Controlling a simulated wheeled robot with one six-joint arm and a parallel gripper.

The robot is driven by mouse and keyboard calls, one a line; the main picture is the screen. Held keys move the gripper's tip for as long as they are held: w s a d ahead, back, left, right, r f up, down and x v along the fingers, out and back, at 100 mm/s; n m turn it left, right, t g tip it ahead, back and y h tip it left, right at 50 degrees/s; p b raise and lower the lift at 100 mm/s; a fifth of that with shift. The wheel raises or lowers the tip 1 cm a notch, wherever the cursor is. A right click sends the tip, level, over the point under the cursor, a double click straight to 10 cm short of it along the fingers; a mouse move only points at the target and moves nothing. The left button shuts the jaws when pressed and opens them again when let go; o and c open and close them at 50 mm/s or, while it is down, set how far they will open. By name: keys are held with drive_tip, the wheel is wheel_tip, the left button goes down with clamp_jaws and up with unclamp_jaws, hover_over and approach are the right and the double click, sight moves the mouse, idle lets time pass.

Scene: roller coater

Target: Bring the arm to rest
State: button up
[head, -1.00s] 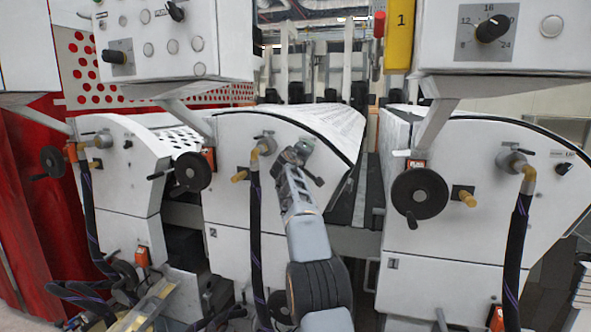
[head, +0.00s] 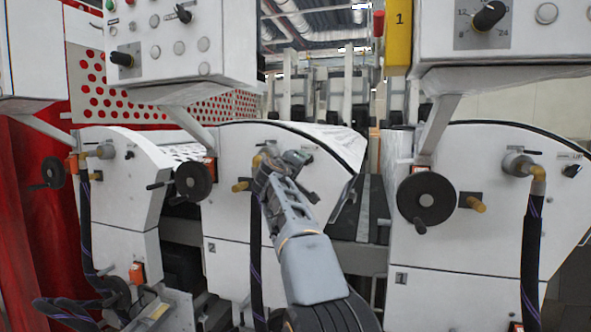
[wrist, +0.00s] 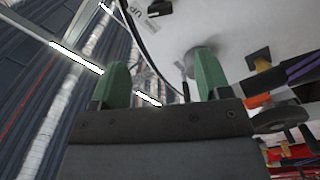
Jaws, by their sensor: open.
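My arm rises from the bottom middle of the head view, and my gripper (head: 287,160) is at its far end, in front of the middle white machine unit (head: 228,210). In the wrist view my gripper (wrist: 160,85) shows two green fingers set well apart with nothing between them. It is open and empty. Beyond the fingers the wrist view shows a white machine panel with a round grey fitting (wrist: 198,60). In the head view the gripper covers part of the brass hose fitting on the middle unit. I cannot tell whether it touches anything.
Black handwheels (head: 426,199) and a dark hose (head: 532,260) stick out from the units. Control boxes (head: 180,45) hang above on brackets. A red curtain (head: 40,215) is at the left. A narrow gap (head: 362,225) lies between the middle and right units.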

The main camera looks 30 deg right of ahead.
idle(0.3)
wheel_tip(320, 180, down, 12)
drive_tip(key=g+y, duration=0.3)
drive_tip(key=s+a+f+m+g+y+p, duration=0.1)
drive_tip(key=s+a+f+g+y+p, duration=0.15)
drive_tip(key=s+a+f, duration=0.45)
drive_tip(key=s+a+f+g+y+p, duration=0.1)
drive_tip(key=s+a+f+y+p, duration=0.1)
drive_tip(key=s+a, duration=0.3)
drive_tip(key=s+a+f+g+y+p, duration=0.1)
drive_tip(key=s+a+f+y+p, duration=0.2)
drive_tip(key=s+a, duration=0.3)
drive_tip(key=s+a+f+m+g+y+p, duration=0.1)
drive_tip(key=s+a+f+y+p, duration=0.2)
drive_tip(key=s, duration=1)
drive_tip(key=shift+s+a+f, duration=0.2)
drive_tip(key=shift+a+f, duration=0.05)
drive_tip(key=shift+a, duration=1.4)
